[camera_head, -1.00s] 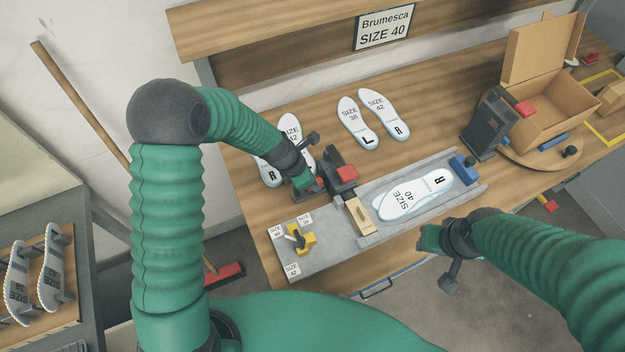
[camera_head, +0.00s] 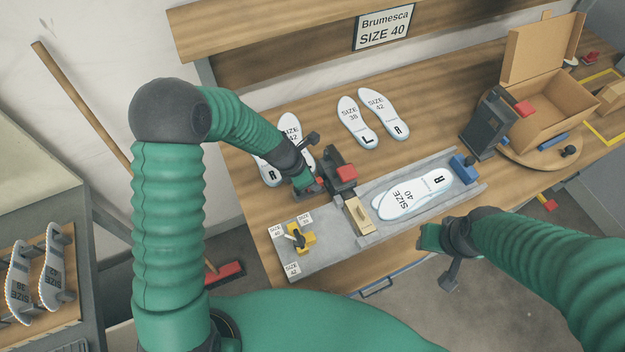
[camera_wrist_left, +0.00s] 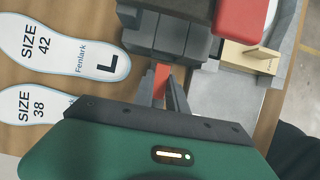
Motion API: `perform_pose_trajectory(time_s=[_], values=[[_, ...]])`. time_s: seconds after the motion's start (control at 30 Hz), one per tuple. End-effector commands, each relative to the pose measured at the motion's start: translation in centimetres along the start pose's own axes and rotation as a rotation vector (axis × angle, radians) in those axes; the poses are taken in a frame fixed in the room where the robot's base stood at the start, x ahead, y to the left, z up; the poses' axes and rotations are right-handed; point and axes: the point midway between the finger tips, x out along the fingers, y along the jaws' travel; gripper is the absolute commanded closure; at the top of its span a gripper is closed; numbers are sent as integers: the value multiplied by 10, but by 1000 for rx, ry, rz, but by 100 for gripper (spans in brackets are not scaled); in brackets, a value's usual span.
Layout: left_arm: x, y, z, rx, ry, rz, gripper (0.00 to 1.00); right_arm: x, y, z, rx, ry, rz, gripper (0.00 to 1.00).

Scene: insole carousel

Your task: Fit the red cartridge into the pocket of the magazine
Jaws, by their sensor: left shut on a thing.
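The red cartridge (camera_wrist_left: 161,78) is between the fingers of my left gripper (camera_wrist_left: 164,100) in the left wrist view; only a narrow part of it shows. My left gripper (camera_head: 314,188) is shut on it, close against the dark grey block (camera_wrist_left: 180,40), which I take to be the magazine. In the head view this block (camera_head: 334,160) stands at the left part of the grey fixture, beside a larger red block (camera_head: 347,173). How deep the cartridge sits in the pocket is hidden. My right gripper (camera_head: 430,238) hangs before the bench front edge, away from the magazine; its opening is unclear.
The grey fixture (camera_head: 330,250) carries a tan block (camera_head: 357,215), a yellow selector (camera_head: 300,240) and a size 40 insole pair (camera_head: 415,192). Loose insoles (camera_head: 373,120) lie behind. A dark stand (camera_head: 487,125) and an open carton (camera_head: 550,110) stand at the right.

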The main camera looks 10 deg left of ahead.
Motion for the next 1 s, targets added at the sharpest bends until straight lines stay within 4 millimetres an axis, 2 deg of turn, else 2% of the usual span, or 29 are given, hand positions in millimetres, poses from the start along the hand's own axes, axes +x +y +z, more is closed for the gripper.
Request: perform_pose_trajectory(time_s=[1.0], values=[[0, 0, 0, 1, 0, 0, 100, -8, 0, -2, 0, 0, 0, 64]])
